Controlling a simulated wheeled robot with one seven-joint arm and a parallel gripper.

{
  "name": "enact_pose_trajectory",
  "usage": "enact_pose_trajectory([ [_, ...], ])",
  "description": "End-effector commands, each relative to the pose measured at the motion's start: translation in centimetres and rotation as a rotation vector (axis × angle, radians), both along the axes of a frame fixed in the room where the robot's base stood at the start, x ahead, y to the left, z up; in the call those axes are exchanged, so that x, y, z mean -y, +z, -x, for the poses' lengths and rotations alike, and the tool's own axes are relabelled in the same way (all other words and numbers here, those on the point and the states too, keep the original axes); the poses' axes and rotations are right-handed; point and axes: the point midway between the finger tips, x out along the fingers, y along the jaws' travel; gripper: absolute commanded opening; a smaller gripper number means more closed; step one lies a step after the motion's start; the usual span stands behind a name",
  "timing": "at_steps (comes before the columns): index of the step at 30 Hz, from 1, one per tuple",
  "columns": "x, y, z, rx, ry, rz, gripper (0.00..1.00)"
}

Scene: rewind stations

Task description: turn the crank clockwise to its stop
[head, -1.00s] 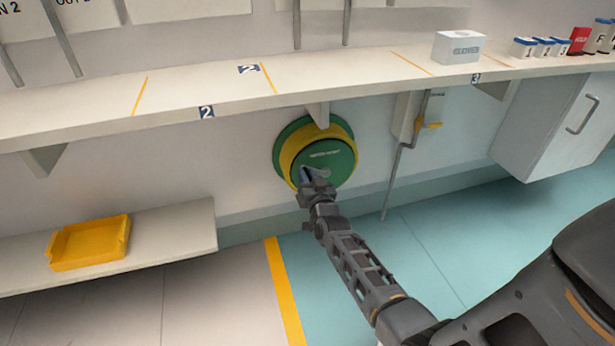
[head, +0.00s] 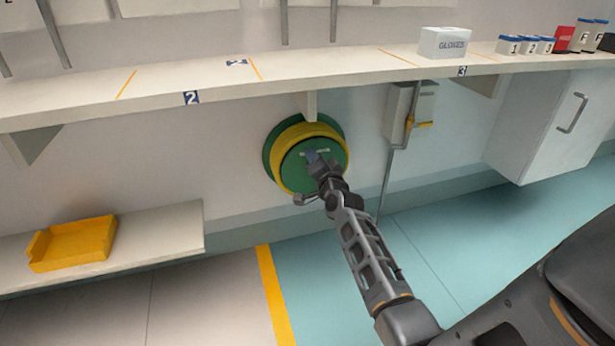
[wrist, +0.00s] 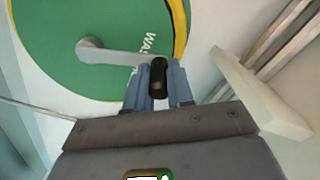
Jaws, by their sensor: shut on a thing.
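The crank (wrist: 115,55) is a grey arm with a black handle (wrist: 158,80) on the face of a green reel disc (wrist: 60,65). In the wrist view the crank arm runs from its rounded hub end at the left to the handle at the right. My gripper (wrist: 160,88) has its two blue-grey fingers on either side of the handle, shut on it. In the head view my gripper (head: 313,157) is at the upper middle of the disc and hides most of the crank. The stop is not discernible.
Yellow hose (head: 283,172) rings the reel under a wall shelf (head: 150,95). A shelf bracket (head: 306,106) is just above the reel. A wall box with a pipe (head: 400,110) stands to the right. A yellow tray (head: 75,243) lies on a low shelf at left.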

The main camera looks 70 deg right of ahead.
Motion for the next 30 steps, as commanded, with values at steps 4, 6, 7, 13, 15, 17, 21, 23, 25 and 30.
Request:
enact_pose_trajectory([
  [4, 1.1, 0.0, 1.0, 0.104, -0.002, -0.087, 0.00],
  [6, 1.5, 0.1, 1.5, 0.155, -0.002, -0.131, 0.00],
  [7, 1.6, 0.1, 1.7, 0.176, -0.003, -0.149, 0.00],
  [13, 2.7, 0.1, 3.0, 0.319, -0.003, -0.272, 0.00],
  [15, 3.1, 0.0, 3.4, 0.366, -0.003, -0.312, 0.00],
  [17, 3.4, 0.0, 3.7, 0.404, -0.003, -0.345, 0.00],
  [21, 4.0, -0.3, 4.4, 0.483, -0.002, -0.413, 0.00],
  [23, 4.2, -0.4, 4.6, 0.513, -0.002, -0.438, 0.00],
  [25, 4.4, -0.6, 4.9, 0.544, -0.002, -0.464, 0.00],
  [30, 4.7, -0.9, 5.3, 0.597, -0.001, -0.510, 0.00],
])
